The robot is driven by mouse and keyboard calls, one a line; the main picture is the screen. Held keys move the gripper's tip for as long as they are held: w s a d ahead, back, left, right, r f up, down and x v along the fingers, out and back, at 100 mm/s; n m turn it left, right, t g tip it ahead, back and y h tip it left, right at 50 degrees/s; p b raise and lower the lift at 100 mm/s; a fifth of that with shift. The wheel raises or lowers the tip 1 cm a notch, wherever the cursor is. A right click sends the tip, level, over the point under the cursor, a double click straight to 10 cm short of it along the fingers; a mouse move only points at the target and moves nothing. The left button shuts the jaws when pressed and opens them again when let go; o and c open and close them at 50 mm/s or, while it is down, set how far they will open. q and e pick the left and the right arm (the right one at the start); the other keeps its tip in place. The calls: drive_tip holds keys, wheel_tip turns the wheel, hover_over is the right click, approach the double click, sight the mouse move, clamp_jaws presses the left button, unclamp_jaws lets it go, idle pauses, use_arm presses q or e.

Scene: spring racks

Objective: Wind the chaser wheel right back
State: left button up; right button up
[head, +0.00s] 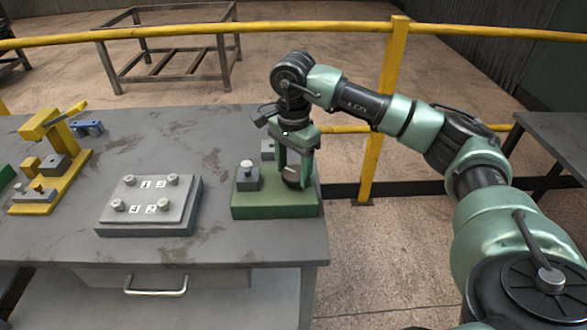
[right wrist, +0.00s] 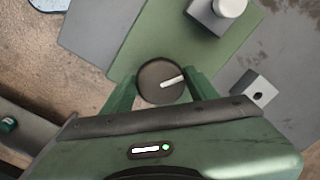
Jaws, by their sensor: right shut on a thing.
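The chaser wheel (right wrist: 152,78) is a dark round disc with a white line on its top face. In the right wrist view the line runs from near its middle to the right and slightly up. The wheel stands at the right end of a green base (head: 250,207) on the table and shows partly in the head view (head: 291,178). My right gripper (head: 294,182) points down over it, shut on the wheel with one finger on each side. In the right wrist view the fingers (right wrist: 163,88) touch its rim. My left gripper is not in view.
A yellow fixture (head: 50,150) stands farther left. A yellow rail (head: 330,27) runs behind.

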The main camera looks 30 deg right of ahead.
sight(294, 173)
drive_tip(key=shift+w+r, duration=0.1)
drive_tip(key=shift+r, duration=0.05)
drive_tip(key=o, duration=1.4)
drive_tip(key=shift+c, duration=0.2)
wheel_tip(294, 173, up, 8)
drive_tip(key=shift+f+b, duration=0.15)
drive_tip(key=shift+b, duration=0.2)
